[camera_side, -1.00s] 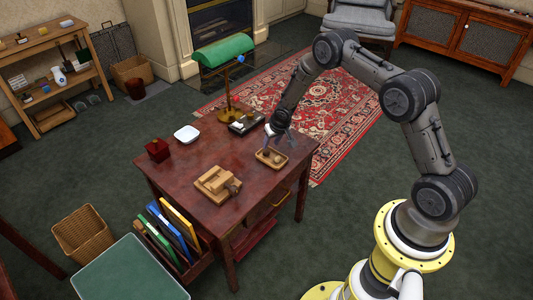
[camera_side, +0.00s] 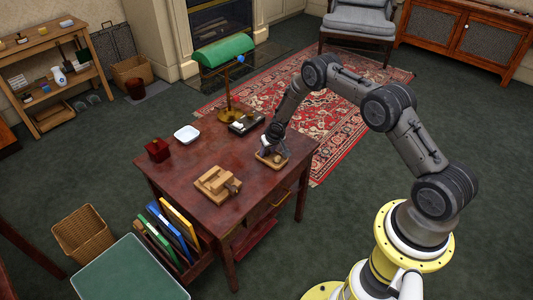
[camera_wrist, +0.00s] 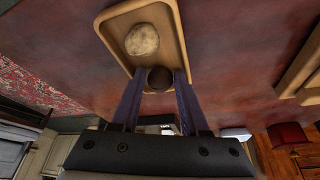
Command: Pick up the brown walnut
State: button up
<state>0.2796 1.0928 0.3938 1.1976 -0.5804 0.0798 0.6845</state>
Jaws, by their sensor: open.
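A small dark brown round thing, which fits the brown walnut (camera_wrist: 159,79), sits at the near end of a shallow wooden tray (camera_wrist: 179,42) in the wrist view. A larger pale tan rounded lump (camera_wrist: 142,40) lies farther along in the same tray. My gripper (camera_wrist: 160,76) is open, with its two fingers on either side of the brown walnut; I cannot tell if they touch it. In the side view my gripper (camera_side: 272,148) is low over the tray (camera_side: 271,165) near the table's right edge, and hides most of its contents.
The tray stands on a dark red wooden table (camera_side: 190,165). A wooden block piece (camera_side: 217,185) lies in front left of it. A dark desk item (camera_side: 246,123) and a green-shaded lamp (camera_side: 223,50) stand behind. A white dish (camera_side: 187,134) and red box (camera_side: 157,150) are farther left.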

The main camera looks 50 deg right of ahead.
grip_shut()
dwell(0.3)
